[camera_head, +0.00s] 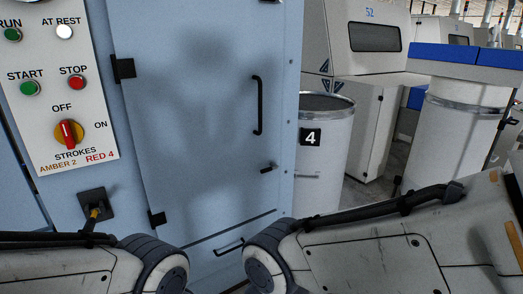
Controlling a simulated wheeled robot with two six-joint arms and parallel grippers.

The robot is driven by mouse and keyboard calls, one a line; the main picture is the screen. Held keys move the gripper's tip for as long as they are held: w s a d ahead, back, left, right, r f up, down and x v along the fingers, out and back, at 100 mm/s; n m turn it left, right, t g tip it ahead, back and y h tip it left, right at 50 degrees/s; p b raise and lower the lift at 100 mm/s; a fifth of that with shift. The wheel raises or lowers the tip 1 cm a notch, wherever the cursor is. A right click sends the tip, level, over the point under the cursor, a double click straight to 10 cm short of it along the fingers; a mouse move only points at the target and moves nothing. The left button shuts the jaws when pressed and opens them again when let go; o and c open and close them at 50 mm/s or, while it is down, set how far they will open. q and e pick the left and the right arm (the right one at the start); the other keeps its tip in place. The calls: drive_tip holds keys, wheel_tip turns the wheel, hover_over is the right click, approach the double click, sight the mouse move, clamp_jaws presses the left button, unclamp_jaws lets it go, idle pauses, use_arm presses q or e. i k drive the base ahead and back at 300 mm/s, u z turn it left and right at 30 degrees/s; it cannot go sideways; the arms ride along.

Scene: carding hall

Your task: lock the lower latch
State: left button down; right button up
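A pale blue cabinet door (205,120) fills the middle of the view and looks closed. A small black latch (268,169) sticks out near its right edge, below a long black vertical handle (257,105). The latch lies roughly level, pointing left; I cannot tell whether it is locked. No second latch is in view. My two arms come in along the bottom from the left and the right, with rounded joints below the door. Both grippers are out of the picture.
A control panel (62,105) with buttons and a red knob (69,133) is at left; below it is a black plate with a yellow piece (95,211). A lower panel handle (229,247) sits below the door. A drum marked 4 (322,170) stands close at right.

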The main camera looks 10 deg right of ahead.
sight(263, 170)
drive_tip(key=z, duration=0.2)
drive_tip(key=i, duration=1.85)
drive_tip(key=z, duration=0.25)
